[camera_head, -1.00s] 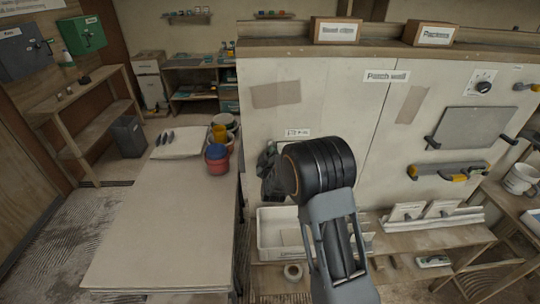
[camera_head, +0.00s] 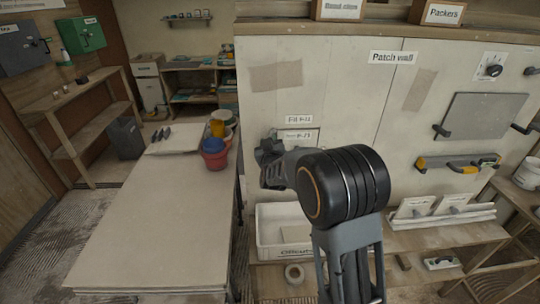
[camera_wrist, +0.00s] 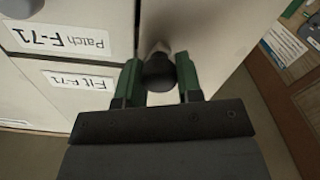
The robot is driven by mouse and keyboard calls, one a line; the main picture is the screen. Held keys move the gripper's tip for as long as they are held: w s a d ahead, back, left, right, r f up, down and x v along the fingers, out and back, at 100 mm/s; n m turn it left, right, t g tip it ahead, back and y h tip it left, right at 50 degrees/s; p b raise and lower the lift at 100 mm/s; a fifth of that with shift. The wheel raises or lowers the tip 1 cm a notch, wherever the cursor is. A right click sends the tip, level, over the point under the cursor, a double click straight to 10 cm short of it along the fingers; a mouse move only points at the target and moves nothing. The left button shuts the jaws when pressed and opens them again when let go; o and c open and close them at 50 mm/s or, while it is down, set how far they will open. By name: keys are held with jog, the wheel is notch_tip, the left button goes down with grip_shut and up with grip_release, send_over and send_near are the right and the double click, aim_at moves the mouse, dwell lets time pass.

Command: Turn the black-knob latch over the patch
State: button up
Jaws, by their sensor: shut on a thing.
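The black knob (camera_wrist: 158,74) of the latch sits between the green finger pads of my gripper (camera_wrist: 157,82) in the wrist view. My gripper is shut on it. A short pale stem shows just beyond the knob, at the panel face. A label reading "Patch F-71" (camera_wrist: 65,32) lies left of the knob, upside down, with a "Fit F-71" label (camera_wrist: 82,81) below it. In the head view my gripper (camera_head: 266,160) is at the wall beside the two labels, partly hidden by my wrist; the knob cannot be made out there.
The patch wall (camera_head: 350,100) carries a grey board (camera_head: 484,118) and a yellow-handled tool (camera_head: 458,163) to the right. A white bin (camera_head: 275,247) stands below my gripper. A long table (camera_head: 150,230) with red and blue tubs (camera_head: 215,153) is at left.

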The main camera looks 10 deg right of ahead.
jog(key=m+b, duration=0.2)
jog(key=b, duration=0.1)
jog(key=m+b, duration=0.2)
jog(key=b, duration=0.1)
jog(key=m+b, duration=0.2)
jog(key=b, duration=0.1)
jog(key=shift+d+f, duration=0.1)
jog(key=shift+f, duration=0.2)
jog(key=m+b, duration=0.4)
jog(key=shift+r+m+b, duration=0.15)
jog(key=shift+m+b, duration=0.15)
jog(key=shift+b, duration=0.05)
jog(key=shift+d+r+m+b, duration=0.1)
jog(key=shift+m+b, duration=0.8)
jog(key=shift+m, duration=0.2)
jog(key=o, duration=0.9)
jog(key=shift+o, duration=0.2)
jog(key=s+a, duration=0.2)
jog(key=s, duration=1.1)
jog(key=shift+s, duration=0.35)
